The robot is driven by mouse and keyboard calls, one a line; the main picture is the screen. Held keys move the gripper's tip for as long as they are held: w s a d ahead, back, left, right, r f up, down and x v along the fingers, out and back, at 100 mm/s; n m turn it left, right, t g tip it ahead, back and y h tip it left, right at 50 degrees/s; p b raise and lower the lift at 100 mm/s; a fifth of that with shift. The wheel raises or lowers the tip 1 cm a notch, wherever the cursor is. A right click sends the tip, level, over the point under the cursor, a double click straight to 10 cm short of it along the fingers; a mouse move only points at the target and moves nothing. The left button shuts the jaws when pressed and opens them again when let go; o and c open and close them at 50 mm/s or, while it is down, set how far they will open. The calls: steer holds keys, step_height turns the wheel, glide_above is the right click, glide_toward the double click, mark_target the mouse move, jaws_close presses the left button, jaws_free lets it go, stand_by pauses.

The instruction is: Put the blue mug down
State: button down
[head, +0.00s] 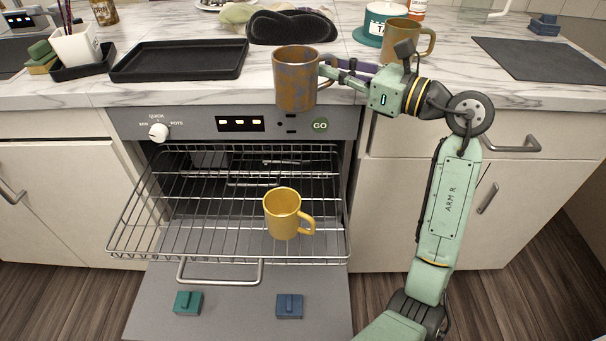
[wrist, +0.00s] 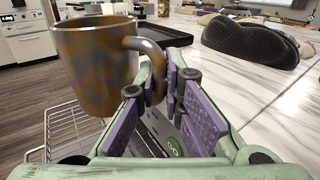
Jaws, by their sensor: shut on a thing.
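A mug mottled brown and blue-grey (head: 296,82) hangs upright in the air at the counter's front edge, above the pulled-out dishwasher rack (head: 130,243). My gripper (head: 327,73) is shut on its handle from the right. In the wrist view the mug (wrist: 92,70) is at the left, with its handle between my purple finger pads (wrist: 170,84). A yellow mug (head: 281,215) stands upright in the right part of the rack. A brown mug (head: 400,37) stands on the counter behind my gripper. No plainly blue mug shows.
The marble counter (head: 200,90) holds a black tray (head: 180,61), a black rounded object (head: 291,28), a white cup of utensils (head: 76,46) and a dark mat (head: 545,58). The dishwasher door (head: 235,310) is down, with teal and blue blocks on it. The rack's left part is empty.

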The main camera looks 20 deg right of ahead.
steer(key=p, duration=0.5)
glide_above(325, 191)
step_height(325, 191, down, 27)
steer(key=shift+w+d+r, duration=0.15)
steer(key=shift+f+b, duration=0.8)
steer(key=shift+b, duration=0.1)
steer(key=c, duration=1.7)
jaws_free()
steer(key=shift+f, duration=0.1)
steer(key=shift+r+p, duration=0.65)
steer(key=shift+p, duration=0.3)
steer(key=b+v, duration=0.5)
steer(key=v, duration=0.7)
steer(key=shift+r, duration=0.2)
